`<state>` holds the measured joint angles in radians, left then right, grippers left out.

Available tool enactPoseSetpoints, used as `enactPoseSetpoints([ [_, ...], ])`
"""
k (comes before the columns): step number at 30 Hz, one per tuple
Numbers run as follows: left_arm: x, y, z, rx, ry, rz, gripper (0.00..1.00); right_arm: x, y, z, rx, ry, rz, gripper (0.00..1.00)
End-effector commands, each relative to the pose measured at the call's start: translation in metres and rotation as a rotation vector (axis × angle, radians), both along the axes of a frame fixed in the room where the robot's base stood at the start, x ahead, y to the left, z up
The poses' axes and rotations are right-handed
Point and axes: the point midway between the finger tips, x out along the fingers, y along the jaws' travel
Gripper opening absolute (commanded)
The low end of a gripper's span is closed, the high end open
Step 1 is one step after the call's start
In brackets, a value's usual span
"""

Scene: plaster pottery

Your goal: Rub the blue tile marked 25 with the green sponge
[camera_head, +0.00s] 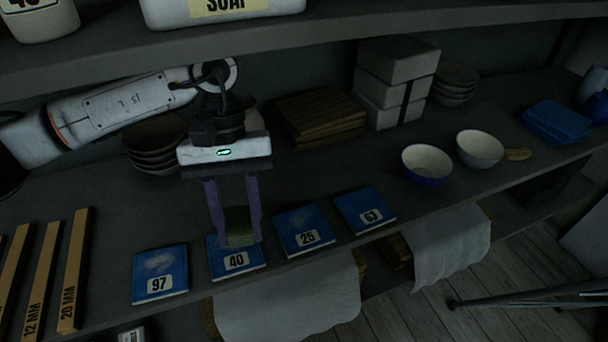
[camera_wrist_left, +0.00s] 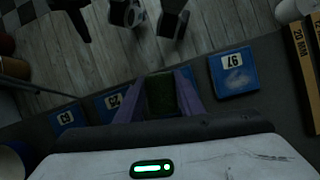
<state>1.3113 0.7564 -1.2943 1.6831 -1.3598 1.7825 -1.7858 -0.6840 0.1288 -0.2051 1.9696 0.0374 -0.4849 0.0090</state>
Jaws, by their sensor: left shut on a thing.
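The blue tile marked 25 (camera_head: 303,229) lies on the shelf, with a pale smudge on it. It also shows in the left wrist view (camera_wrist_left: 113,103), partly hidden by a finger. My left gripper (camera_head: 235,238) is shut on the green sponge (camera_head: 238,226), which also shows between the purple fingers in the left wrist view (camera_wrist_left: 160,95). In the head view the gripper and sponge are over the blue tile marked 40 (camera_head: 236,262), left of the tile marked 25. I cannot tell whether the sponge touches the tile marked 40. My right gripper is not in view.
The tile marked 97 (camera_head: 160,274) is left of the row and the tile marked 63 (camera_head: 364,210) is right. Two bowls (camera_head: 426,164) (camera_head: 480,148) stand further right. Wooden strips (camera_head: 74,271) lie at left. A cloth (camera_head: 289,300) hangs below the shelf's front edge.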

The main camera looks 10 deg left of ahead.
Motion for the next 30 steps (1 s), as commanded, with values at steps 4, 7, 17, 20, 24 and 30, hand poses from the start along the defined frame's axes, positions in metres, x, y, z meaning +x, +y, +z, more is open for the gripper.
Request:
enactPoseSetpoints([
  [4, 0.024, -0.023, -0.002, -0.006, 0.004, 0.426, 0.17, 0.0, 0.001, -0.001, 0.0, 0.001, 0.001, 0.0],
  [7, 0.041, -0.036, 0.0, -0.007, 0.004, 0.71, 0.17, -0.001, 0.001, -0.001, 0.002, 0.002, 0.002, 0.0],
  [17, 0.081, -0.054, 0.012, -0.006, 0.0, 1.369, 0.17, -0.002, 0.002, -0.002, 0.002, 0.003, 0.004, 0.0],
  [20, 0.086, -0.055, 0.014, -0.003, 0.0, 1.457, 0.17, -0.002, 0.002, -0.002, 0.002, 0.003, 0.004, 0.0],
  [24, 0.089, -0.055, 0.013, -0.001, 0.001, 1.503, 0.17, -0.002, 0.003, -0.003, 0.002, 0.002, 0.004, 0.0],
  [30, 0.089, -0.054, 0.001, 0.001, 0.003, 1.504, 0.17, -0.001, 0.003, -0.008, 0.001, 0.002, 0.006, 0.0],
])
